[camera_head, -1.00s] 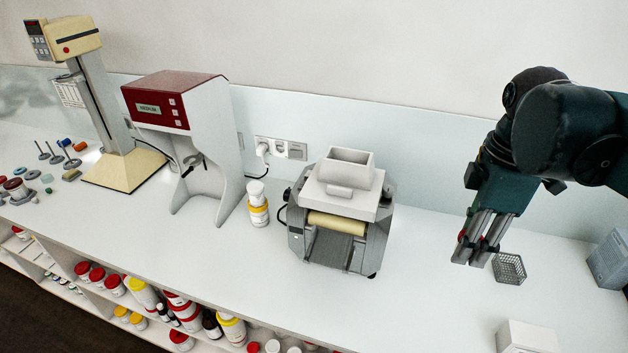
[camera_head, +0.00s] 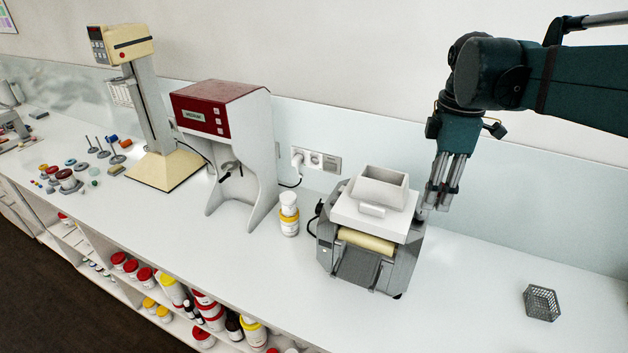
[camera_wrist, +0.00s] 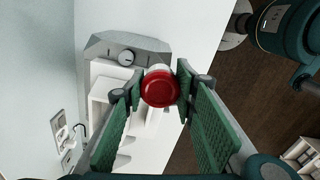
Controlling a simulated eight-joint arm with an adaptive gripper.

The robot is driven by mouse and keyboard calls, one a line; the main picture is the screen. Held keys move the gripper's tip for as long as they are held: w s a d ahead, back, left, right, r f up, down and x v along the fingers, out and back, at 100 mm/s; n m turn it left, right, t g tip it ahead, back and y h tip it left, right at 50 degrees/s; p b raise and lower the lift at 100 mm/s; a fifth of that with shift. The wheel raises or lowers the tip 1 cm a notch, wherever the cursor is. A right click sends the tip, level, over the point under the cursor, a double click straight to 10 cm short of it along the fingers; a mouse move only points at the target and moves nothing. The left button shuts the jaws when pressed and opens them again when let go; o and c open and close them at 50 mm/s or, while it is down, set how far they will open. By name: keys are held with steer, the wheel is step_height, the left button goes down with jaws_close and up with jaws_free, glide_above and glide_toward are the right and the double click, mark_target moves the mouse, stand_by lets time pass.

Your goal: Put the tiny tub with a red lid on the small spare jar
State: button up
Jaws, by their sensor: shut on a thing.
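My gripper (camera_head: 439,205) is beside the right rear of the mill, above the bench. In the wrist view my gripper (camera_wrist: 159,87) is shut on the tiny tub, whose round red lid (camera_wrist: 160,90) faces the camera. The tub's body is mostly hidden under its lid, and I cannot make it out clearly in the head view. A white jar (camera_head: 288,201) sits on a yellow-banded jar (camera_head: 289,224) left of the mill. I cannot tell which jar is the small spare one.
The grey roller mill (camera_head: 366,270) with its white hopper (camera_head: 378,187) stands between my gripper and the stacked jars. A red-topped machine (camera_head: 222,105) stands farther left. A wire basket (camera_head: 542,302) is at right. Several jars fill the shelves below. The bench right of the mill is mostly clear.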

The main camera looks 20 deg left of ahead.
steer(key=w+a+n+p, duration=0.1)
steer(key=w+a, duration=0.5)
steer(key=a, duration=0.5)
steer(key=n+p, duration=0.3)
glide_above(288, 196)
step_height(288, 196, down, 10)
steer(key=shift+d+f, duration=0.1)
steer(key=shift+f, duration=0.55)
steer(key=shift+f, duration=3.1)
steer(key=shift+f, duration=0.1)
steer(key=shift+f+p, duration=0.4)
steer(key=shift+f, duration=1.4)
